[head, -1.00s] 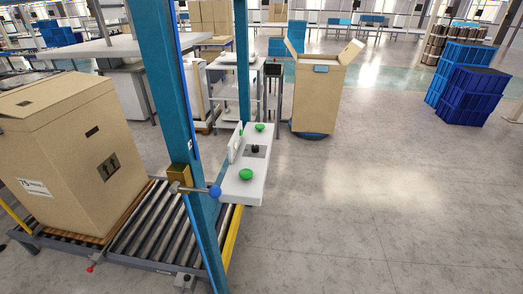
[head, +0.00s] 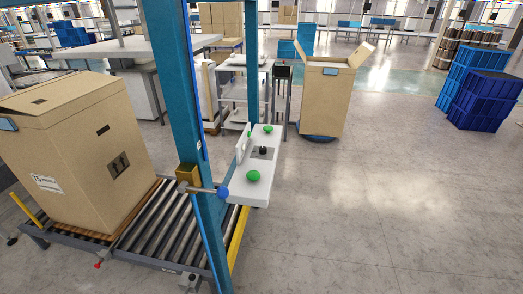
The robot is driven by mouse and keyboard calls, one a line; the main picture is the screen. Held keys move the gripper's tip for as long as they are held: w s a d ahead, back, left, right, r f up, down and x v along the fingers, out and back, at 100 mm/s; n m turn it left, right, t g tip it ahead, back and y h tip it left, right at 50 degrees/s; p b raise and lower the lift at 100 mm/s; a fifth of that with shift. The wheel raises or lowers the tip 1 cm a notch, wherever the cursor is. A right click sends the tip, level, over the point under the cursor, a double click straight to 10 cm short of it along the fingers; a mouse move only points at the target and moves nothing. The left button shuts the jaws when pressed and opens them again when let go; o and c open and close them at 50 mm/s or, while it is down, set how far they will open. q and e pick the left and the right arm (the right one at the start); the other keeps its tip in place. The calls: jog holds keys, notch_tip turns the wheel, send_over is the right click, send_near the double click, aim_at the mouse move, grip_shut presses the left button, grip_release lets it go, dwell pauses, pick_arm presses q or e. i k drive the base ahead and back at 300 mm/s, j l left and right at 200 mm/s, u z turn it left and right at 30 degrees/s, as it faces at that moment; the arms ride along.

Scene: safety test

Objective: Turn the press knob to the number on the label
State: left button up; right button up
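The press frame (head: 180,90) is a blue upright structure over a roller conveyor. A white control panel (head: 257,188) is fixed to its right side. A small black knob (head: 263,151) sits in the panel's middle, between two green buttons, a near one (head: 253,176) and a far one (head: 267,129). The knob's pointing direction is too small to tell. A large cardboard box (head: 80,150) stands on the conveyor with a white label (head: 46,184) on its front. The label starts with what looks like 75; the rest is unreadable. Neither of my grippers shows.
A lever with a blue ball end (head: 222,192) sticks out near the panel. The roller conveyor (head: 165,228) lies at lower left. An open cardboard box (head: 325,95) stands behind the panel. Blue crates (head: 484,99) are stacked at far right. The floor at right (head: 390,190) is clear.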

aim_at(263, 149)
jog(key=j+u, duration=0.4)
jog(key=j, duration=0.35)
jog(key=j+u, duration=0.35)
jog(key=j, duration=0.4)
jog(key=i+j+u, duration=0.1)
jog(key=j+u, duration=0.3)
jog(key=j, duration=0.35)
jog(key=z, duration=1.85)
jog(key=i+l+u, duration=0.1)
jog(key=u, duration=0.35)
jog(key=i+l+u, duration=0.1)
jog(key=u, duration=0.35)
jog(key=i+l+u, duration=0.1)
jog(key=l, duration=0.25)
jog(key=i+l+u, duration=0.1)
jog(key=i+l, duration=0.15)
jog(key=l, duration=0.15)
jog(key=i+l+u, duration=0.15)
jog(key=l, duration=0.25)
jog(key=i+l+u, duration=0.1)
jog(key=l, duration=0.3)
jog(key=i+l+u, duration=0.1)
jog(key=l, duration=0.3)
jog(key=i+l+u, duration=0.1)
jog(key=l, duration=0.35)
jog(key=i, duration=0.1)
